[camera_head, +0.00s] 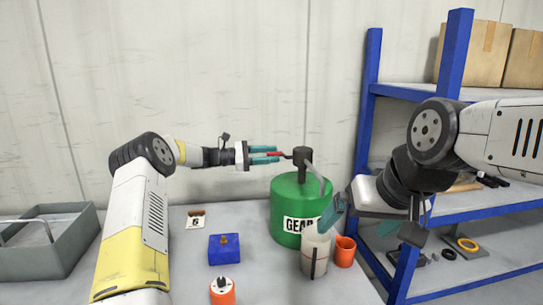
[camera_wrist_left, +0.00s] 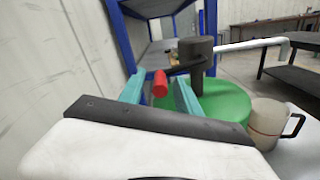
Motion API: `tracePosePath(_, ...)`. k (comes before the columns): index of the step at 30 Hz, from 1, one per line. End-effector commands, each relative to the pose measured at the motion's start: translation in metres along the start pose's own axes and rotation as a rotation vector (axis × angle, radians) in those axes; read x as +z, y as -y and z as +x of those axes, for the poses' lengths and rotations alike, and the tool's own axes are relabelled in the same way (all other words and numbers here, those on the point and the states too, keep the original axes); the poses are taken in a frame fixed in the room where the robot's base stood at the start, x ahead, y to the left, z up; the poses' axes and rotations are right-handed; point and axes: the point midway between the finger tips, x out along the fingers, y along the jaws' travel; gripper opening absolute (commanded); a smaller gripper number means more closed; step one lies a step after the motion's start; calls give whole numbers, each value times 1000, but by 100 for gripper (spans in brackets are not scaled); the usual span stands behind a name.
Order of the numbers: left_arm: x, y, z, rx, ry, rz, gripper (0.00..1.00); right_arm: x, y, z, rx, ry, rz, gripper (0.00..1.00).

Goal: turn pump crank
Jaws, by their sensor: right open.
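A green drum (camera_head: 290,195) labelled "GEAR" stands on the table, with a dark pump head (camera_head: 302,157) on top and a pale spout on its right. The pump crank has a red handle (camera_head: 274,155) pointing left; it also shows in the left wrist view (camera_wrist_left: 160,84). My left gripper (camera_head: 265,155) has its teal fingers on either side of the handle, with gaps visible in the left wrist view, so it is open around it. A pale jug (camera_head: 315,258) stands at the drum's front right, below the spout. My right gripper (camera_head: 372,224) is open and empty, one finger near the jug's top.
An orange cup (camera_head: 345,252) stands right of the jug. A blue box (camera_head: 224,250), an orange round item (camera_head: 222,291) and a small card (camera_head: 195,219) lie left of the drum. A grey tray (camera_head: 45,258) is far left. Blue shelving (camera_head: 371,90) stands on the right.

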Motion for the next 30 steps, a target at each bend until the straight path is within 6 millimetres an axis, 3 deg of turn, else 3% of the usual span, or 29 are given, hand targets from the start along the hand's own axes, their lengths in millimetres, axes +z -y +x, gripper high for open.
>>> tracePosePath(4, 0, 0, 0, 0, 0, 0, 36, 0, 0, 0, 0, 0, 0, 100)
tracePosePath(9, 0, 0, 0, 0, 0, 0, 2, 0, 0, 0, 0, 0, 0, 100)
tracePosePath(10, 0, 0, 0, 0, 0, 1, 0, 0, 0, 0, 0, 0, 0, 100)
tracePosePath(30, 0, 0, 0, 0, -1, 1, 0, 0, 0, 0, 0, 0, 0, 100)
